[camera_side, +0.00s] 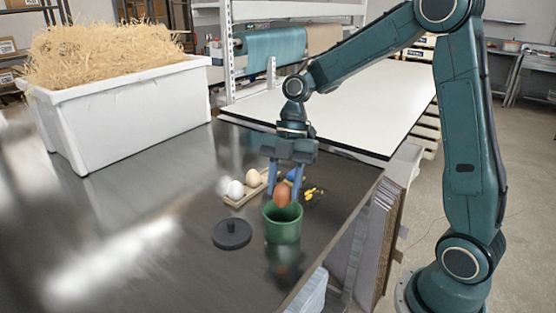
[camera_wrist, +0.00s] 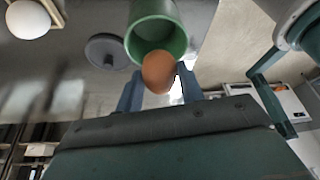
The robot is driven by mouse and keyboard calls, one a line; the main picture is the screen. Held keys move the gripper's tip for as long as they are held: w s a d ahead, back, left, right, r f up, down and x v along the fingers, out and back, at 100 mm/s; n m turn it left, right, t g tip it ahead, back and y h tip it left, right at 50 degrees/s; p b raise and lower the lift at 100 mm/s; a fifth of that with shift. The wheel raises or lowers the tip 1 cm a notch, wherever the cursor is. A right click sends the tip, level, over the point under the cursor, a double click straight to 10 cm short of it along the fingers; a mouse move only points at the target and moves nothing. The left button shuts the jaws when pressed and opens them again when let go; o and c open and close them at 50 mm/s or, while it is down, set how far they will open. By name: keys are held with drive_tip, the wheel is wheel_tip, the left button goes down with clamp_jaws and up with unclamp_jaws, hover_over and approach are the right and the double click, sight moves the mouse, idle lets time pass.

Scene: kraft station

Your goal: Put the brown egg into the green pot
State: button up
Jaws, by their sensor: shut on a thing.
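The brown egg (camera_side: 282,194) is held between the fingers of my gripper (camera_side: 284,186), which is shut on it. In the side view the egg is at the mouth of the green pot (camera_side: 283,226), its lower end near the rim. In the wrist view the egg (camera_wrist: 159,71) overlaps the near rim of the pot (camera_wrist: 152,20), whose opening shows beyond it. The pot stands upright on the dark metal table. How deep the egg sits relative to the rim is hard to tell.
A black lid (camera_side: 231,233) with a knob lies left of the pot. A tray (camera_side: 240,199) with a white egg (camera_side: 235,188) and a cream egg (camera_side: 253,177) is behind it. Small yellow-and-black items (camera_side: 313,196) lie to the right. A white straw-filled bin (camera_side: 130,110) stands back left.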

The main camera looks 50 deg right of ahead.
drive_tip(key=shift+f, duration=1.45)
drive_tip(key=o, duration=0.8)
drive_tip(key=shift+r, duration=0.1)
drive_tip(key=shift+r, duration=6)
